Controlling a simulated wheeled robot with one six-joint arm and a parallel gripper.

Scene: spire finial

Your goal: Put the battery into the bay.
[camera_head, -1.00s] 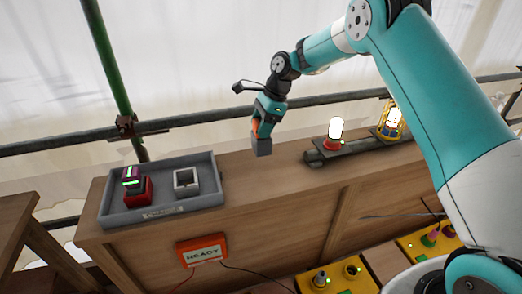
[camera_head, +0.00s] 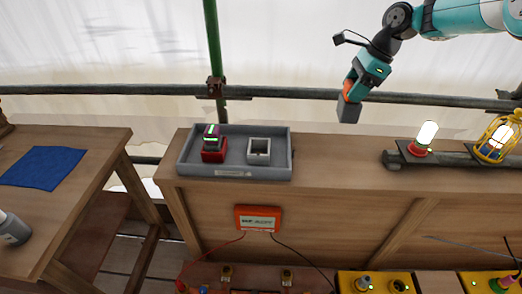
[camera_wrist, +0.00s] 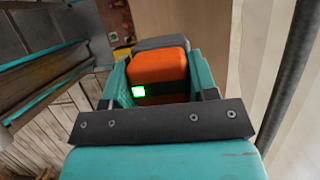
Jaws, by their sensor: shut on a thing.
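My gripper (camera_head: 353,92) is shut on a block with an orange top and grey lower part, which I take as the battery (camera_head: 347,108). It hangs above the bench, right of the grey tray. In the wrist view the battery's orange end (camera_wrist: 158,70) sits between the teal jaws, with a green light beside it and its grey part behind. In the tray, an open, square, light-grey holder (camera_head: 259,148) stands at the right; it looks like the bay. A red base (camera_head: 213,154) with a dark purple, green-lit block (camera_head: 211,136) on it stands at the left.
The grey tray (camera_head: 233,173) lies on the wooden bench (camera_head: 325,147). A lit lamp (camera_head: 427,134) and a yellow caged lamp (camera_head: 497,138) stand on the right. A horizontal scaffold pipe (camera_head: 290,92) runs behind. An orange sign box (camera_head: 258,219) hangs on the bench front.

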